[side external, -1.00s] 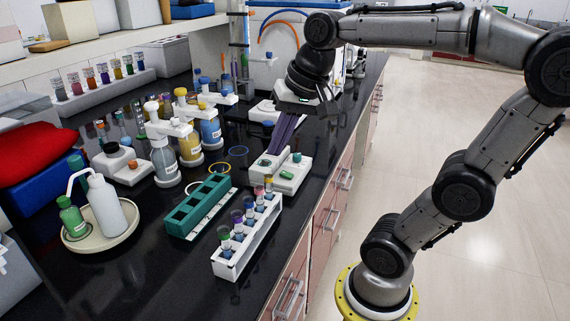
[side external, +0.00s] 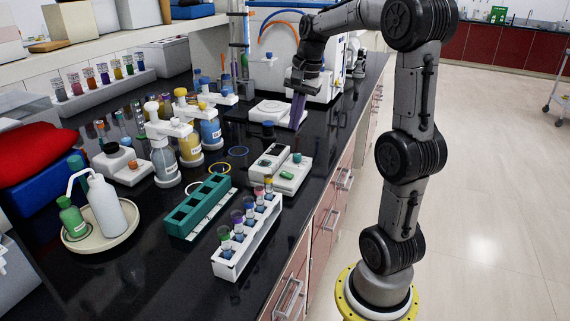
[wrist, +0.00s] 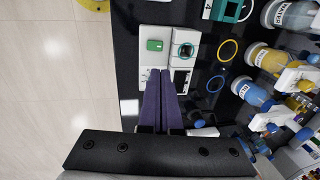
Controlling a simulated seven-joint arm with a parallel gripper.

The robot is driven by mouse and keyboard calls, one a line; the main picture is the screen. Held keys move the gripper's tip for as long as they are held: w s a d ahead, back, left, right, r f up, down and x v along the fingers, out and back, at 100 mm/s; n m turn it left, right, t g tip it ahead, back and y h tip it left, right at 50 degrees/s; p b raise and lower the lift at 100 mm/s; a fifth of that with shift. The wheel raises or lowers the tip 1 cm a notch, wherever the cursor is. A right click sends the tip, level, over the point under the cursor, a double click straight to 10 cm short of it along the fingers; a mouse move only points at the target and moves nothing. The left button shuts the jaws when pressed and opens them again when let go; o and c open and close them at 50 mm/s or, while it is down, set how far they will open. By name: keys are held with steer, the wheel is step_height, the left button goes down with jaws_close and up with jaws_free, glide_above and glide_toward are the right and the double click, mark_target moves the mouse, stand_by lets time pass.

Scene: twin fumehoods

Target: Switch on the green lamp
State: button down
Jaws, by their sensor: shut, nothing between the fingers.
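Two small white boxes stand side by side on the black bench. One white box (wrist: 146,60) carries a green rectangular piece (wrist: 155,45); that piece also shows in the side view (side external: 264,162). My gripper (side external: 297,124) has purple fingers pressed together and empty. It hangs behind the boxes, near a flat white device, apart from the boxes.
The flat white device (side external: 280,112) sits on the bench behind the boxes. A teal rack (side external: 200,205) and a white rack of capped tubes (side external: 247,235) stand in front. Labelled bottles (side external: 190,145) stand to the left. The bench edge and open floor lie to the right.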

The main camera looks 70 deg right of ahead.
mark_target(289, 175)
steer(key=w+f, duration=0.1)
steer(key=f, duration=0.8)
steer(key=w+f, duration=0.1)
steer(key=f, duration=0.3)
steer(key=shift+w+f, duration=0.35)
steer(key=shift+f, duration=0.05)
steer(key=shift+w+a+f+g, duration=0.1)
steer(key=shift+w+f+g, duration=0.1)
steer(key=shift+f+g, duration=0.15)
steer(key=shift+s, duration=0.1)
steer(key=shift+s, duration=0.15)
steer(key=shift+s, duration=0.8)
